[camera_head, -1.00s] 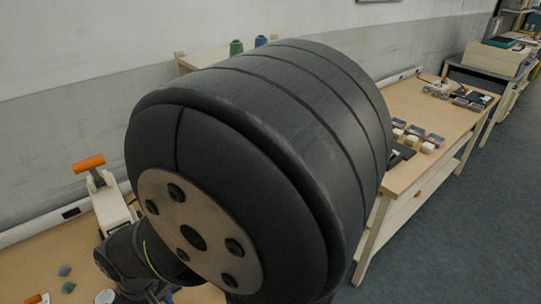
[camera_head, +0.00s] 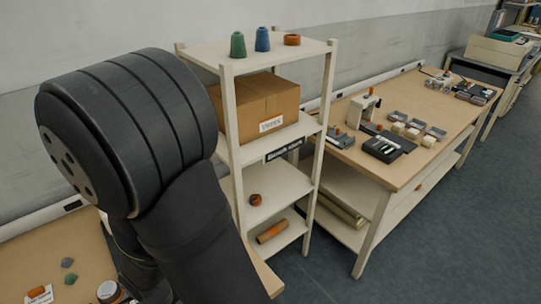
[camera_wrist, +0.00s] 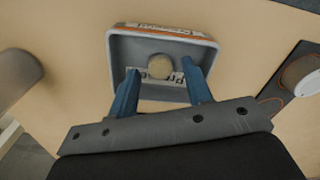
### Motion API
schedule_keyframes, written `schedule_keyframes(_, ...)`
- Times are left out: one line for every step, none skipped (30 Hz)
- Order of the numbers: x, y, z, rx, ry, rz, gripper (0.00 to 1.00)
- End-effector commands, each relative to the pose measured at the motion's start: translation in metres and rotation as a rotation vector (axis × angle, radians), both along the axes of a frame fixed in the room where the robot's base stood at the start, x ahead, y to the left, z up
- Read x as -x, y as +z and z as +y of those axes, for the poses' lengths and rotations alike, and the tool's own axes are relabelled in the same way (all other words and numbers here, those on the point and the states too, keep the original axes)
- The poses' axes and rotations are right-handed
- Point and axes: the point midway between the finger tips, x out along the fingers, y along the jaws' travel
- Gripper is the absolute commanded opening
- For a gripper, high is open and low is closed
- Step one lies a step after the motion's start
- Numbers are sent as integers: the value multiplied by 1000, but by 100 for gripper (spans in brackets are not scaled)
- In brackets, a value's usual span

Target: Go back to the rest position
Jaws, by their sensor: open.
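My gripper (camera_wrist: 160,68) shows in the wrist view, with its two blue fingers spread apart and nothing held between them. Beyond the fingertips is a grey tray (camera_wrist: 118,48) with an orange and white label along its far edge. A round tan piece (camera_wrist: 160,66) lies in the tray, beside a lettered white strip (camera_wrist: 143,76). I cannot tell how far the fingertips are above the tray. In the head view my dark arm fills the left side, and the gripper is hidden.
A cream shelf (camera_head: 229,150) right of my arm holds cones and a cardboard box (camera_head: 262,102). A long workbench (camera_head: 420,165) with small trays and devices stands farther right. The near tabletop (camera_head: 30,265) carries small coloured pieces. The floor at right is clear.

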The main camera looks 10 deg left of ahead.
Motion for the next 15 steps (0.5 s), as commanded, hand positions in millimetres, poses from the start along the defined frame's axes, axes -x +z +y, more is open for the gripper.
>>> schedule_keyframes(0,-7,-1,4,0,2,46)
schedule_keyframes(1,-10,-1,4,0,2,46)
schedule_keyframes(0,-1,1,-5,0,-2,46)
schedule_keyframes(0,3,1,-5,0,-2,46)
schedule_keyframes(0,7,1,-6,0,-2,46)
schedule_keyframes(0,12,1,-5,0,-2,46)
schedule_keyframes(0,15,1,-5,0,-2,46)
schedule_keyframes(0,18,1,-6,0,-2,46)
schedule_keyframes(0,23,1,-5,0,-2,46)
schedule_keyframes(0,27,1,-6,0,-2,46)
schedule_keyframes(0,30,1,-5,0,-2,46)
schedule_keyframes(0,35,1,-6,0,-2,46)
schedule_keyframes(0,39,1,-5,0,-2,46)
schedule_keyframes(-3,41,-4,-4,-4,-2,46)
schedule_keyframes(-7,43,-9,-4,-5,-2,46)
